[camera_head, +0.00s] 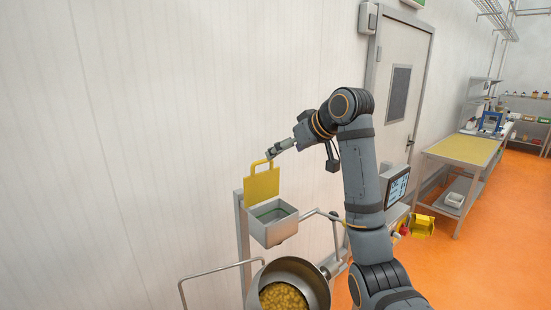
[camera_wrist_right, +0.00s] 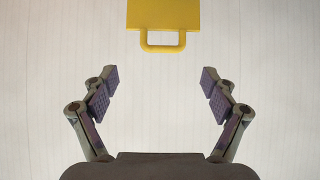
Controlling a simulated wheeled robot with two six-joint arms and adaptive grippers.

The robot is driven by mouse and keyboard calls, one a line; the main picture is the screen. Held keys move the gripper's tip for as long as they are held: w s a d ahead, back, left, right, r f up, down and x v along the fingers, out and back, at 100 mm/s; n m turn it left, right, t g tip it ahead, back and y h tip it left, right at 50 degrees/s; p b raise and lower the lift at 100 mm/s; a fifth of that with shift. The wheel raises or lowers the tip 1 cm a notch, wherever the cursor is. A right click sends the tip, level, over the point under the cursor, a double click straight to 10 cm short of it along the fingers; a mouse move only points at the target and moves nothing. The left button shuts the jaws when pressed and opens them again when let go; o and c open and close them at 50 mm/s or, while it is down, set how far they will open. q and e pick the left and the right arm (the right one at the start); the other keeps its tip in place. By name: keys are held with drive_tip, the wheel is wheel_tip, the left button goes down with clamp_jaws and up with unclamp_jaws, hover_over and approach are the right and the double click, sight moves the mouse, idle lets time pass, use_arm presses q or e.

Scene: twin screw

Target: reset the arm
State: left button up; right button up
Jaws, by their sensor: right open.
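My right arm (camera_head: 362,180) rises from the lower right and bends over to the left in the head view. Its right gripper (camera_head: 273,153) is by the handle of a yellow lid (camera_head: 262,185), which stands raised on a grey box (camera_head: 272,226). In the right wrist view my right gripper (camera_wrist_right: 160,85) has its two fingers wide apart with nothing between them. The yellow lid (camera_wrist_right: 163,14) and its loop handle show ahead, beyond the fingertips. My left gripper is not in view.
A metal pot (camera_head: 318,285) with yellow pieces (camera_head: 284,298) stands below the box. A screen (camera_head: 397,187) is right of my arm. A work table (camera_head: 463,150) and yellow bin (camera_head: 422,226) stand further right. The white wall (camera_head: 120,120) is close behind the box.

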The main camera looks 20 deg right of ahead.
drive_tip(key=shift+s+d+r, duration=0.15)
drive_tip(key=shift+s+r, duration=0.25)
